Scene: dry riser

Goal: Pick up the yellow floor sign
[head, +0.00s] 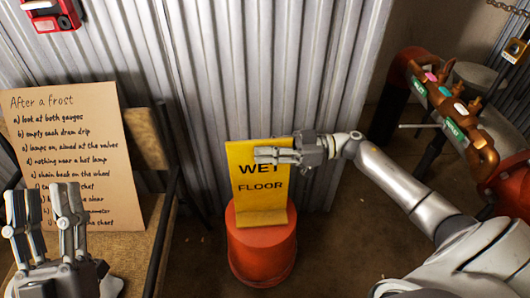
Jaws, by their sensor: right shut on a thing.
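The yellow floor sign (260,190), lettered "WET FLOOR", is upright at the middle of the head view, at the top of an orange-red drum-like stand (262,250). I cannot tell whether it still rests on the stand. My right gripper (262,155) reaches in from the right and is shut on the sign near its upper edge, its fingers covering part of the word "WET". My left gripper (45,198) is at the lower left, away from the sign, with its fingers apart and nothing seen between them.
A corrugated metal wall (250,80) stands close behind the sign. A paper notice (75,130) leans behind my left gripper on a brown surface. Brown pipework with valves (450,105) is at the right. Some floor (190,265) is clear left of the stand.

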